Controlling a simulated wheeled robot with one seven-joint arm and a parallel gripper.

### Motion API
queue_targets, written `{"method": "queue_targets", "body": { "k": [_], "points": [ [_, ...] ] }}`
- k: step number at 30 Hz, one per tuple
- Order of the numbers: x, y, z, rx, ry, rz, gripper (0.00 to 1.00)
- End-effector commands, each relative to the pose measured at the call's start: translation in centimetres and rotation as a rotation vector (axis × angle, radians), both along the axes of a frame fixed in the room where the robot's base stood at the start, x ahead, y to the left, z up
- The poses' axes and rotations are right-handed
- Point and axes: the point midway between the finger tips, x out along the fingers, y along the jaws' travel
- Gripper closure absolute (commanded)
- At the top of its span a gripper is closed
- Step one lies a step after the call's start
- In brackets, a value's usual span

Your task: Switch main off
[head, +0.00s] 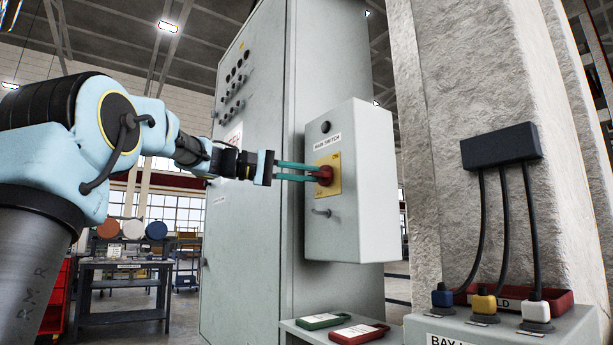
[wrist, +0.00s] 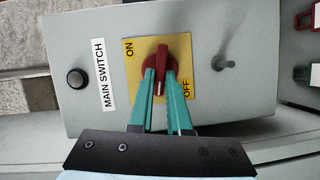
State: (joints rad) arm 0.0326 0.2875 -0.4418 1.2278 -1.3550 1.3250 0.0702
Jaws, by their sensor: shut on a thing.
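The grey main switch box (head: 350,215) is fixed to the side of the tall cabinet. Its yellow plate (head: 333,160) carries a red rotary knob (head: 325,176). In the wrist view the red knob (wrist: 160,62) lies between the ON label (wrist: 129,49) at left and the OFF label (wrist: 187,90) at right. Its handle runs up and down in that picture, with a pale mark near its lower end. My gripper (head: 314,172) is shut on the knob, with one green finger on each side. The fingers hide part of the knob and plate in the wrist view (wrist: 160,85).
A small lever (head: 321,212) sticks out below the plate, and a round black button (head: 326,127) sits above it. Green (head: 323,320) and red (head: 358,333) tags lie on a shelf below the box. A cabled connector box and stone pillar (head: 480,75) stand at right.

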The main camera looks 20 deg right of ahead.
Motion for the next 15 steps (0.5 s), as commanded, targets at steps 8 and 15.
{"method": "queue_targets", "body": {
  "k": [8,15],
  "points": [
    [0.14,0.05,-0.27,-0.029,0.139,0.004,1.00],
    [0.15,0.04,-0.28,-0.039,0.190,0.005,1.00]
  ]
}}
